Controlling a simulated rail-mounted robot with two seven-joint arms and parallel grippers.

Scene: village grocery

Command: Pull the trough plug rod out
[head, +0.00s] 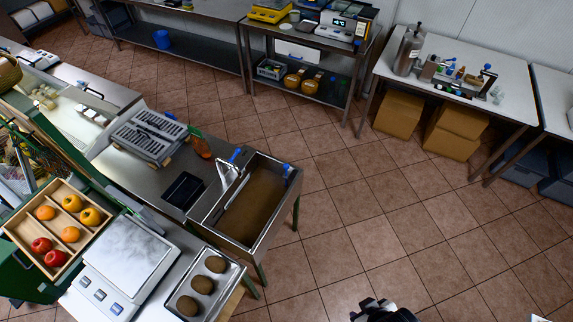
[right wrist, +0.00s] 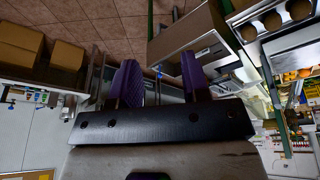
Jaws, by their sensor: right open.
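The metal trough (head: 247,243) holds murky brown water and stands in the middle of the head view. A pale rod-like piece (head: 237,190) lies along its left inner side; I cannot tell whether this is the plug rod. A blue-topped fitting (head: 287,171) sits at its far right corner, and a tap with a blue handle (head: 236,156) stands at its far left. My right gripper (head: 384,311) is at the bottom edge of the head view, well apart from the trough. In the right wrist view its purple fingers (right wrist: 160,82) are spread and empty. My left gripper is out of view.
A scale (head: 128,256), a tray of brown round items (head: 238,270) and a wooden fruit crate (head: 62,190) stand left of the trough. A black tray (head: 183,190) lies beside it. Tables with boxes stand at the back. The tiled floor (head: 370,210) to the right is clear.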

